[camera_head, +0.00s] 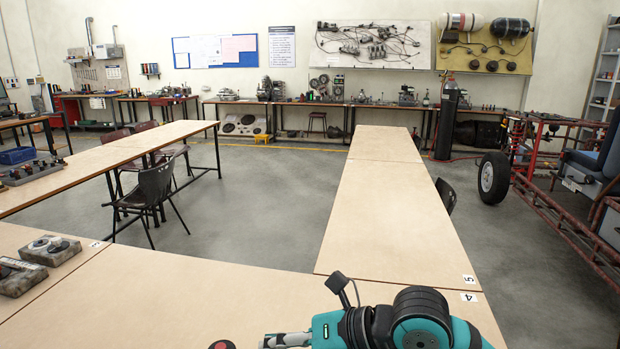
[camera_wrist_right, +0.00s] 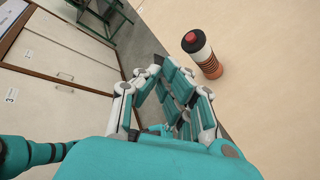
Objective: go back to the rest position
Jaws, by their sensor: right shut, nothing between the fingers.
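My right arm comes in teal and black at the bottom of the head view, and its gripper (camera_head: 288,341) shows there only in part, at the lower edge. In the right wrist view my right gripper (camera_wrist_right: 160,70) is shut with nothing between its fingers. A cylinder with a red top and orange-brown lower bands (camera_wrist_right: 202,56) stands on the pale table top, beside and apart from the fingers. Its red top (camera_head: 222,345) just shows at the bottom of the head view. My left gripper is in neither view.
A pale table (camera_head: 395,220) runs away from me, joined to the near table (camera_head: 170,290). Grey metal parts (camera_head: 50,250) lie at the near left. Chairs (camera_head: 155,190) stand by the left table. A red tube chassis (camera_head: 560,215) stands at the right. Open floor (camera_head: 265,190) lies between the tables.

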